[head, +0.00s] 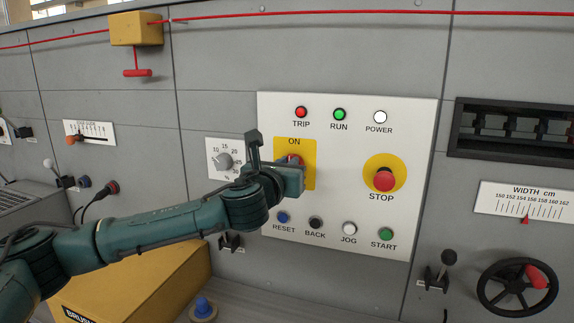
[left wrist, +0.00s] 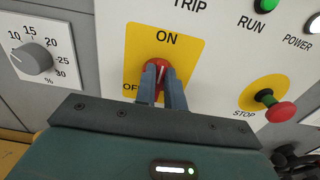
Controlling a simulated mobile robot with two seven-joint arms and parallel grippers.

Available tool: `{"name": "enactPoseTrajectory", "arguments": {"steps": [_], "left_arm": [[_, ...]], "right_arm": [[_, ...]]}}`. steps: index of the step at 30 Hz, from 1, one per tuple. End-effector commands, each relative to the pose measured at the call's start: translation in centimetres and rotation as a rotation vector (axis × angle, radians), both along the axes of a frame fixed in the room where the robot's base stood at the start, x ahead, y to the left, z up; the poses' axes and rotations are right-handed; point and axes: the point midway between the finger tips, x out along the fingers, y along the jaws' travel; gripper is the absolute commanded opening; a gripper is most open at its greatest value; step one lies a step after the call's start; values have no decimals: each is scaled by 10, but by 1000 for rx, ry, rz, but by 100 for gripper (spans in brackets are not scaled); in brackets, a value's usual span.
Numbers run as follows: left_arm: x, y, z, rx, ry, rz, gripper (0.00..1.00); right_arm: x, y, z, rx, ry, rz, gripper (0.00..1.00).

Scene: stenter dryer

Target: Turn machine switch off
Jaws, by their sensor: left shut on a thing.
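The machine switch (left wrist: 157,68) is a red rotary knob on a yellow plate (left wrist: 188,50) marked ON at the top and OFF at the lower left. In the left wrist view, the white mark on the knob points up, a little right of straight, near ON. My left gripper (left wrist: 162,82) is shut on the knob, one finger on each side. My right gripper is in neither view.
The white panel (head: 340,135) also holds a red STOP button (head: 384,180), red, green and white lamps above, and a row of buttons below. A dial (head: 222,160) sits to the left. A black handwheel (head: 517,287) is at the lower right.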

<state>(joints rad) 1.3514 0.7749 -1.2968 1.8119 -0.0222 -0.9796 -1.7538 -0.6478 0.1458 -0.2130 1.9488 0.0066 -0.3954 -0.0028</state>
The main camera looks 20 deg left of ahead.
Motion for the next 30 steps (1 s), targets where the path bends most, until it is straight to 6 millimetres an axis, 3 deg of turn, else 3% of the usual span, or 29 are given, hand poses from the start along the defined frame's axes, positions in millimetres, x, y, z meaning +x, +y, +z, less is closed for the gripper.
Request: {"name": "enactPoseTrajectory", "arguments": {"steps": [14, 30], "left_arm": [[0, 1, -1, -95, 5, 0, 0], [0, 8, -4, -569, 22, 0, 0]], "right_arm": [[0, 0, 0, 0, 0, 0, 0], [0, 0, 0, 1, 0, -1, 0]]}}
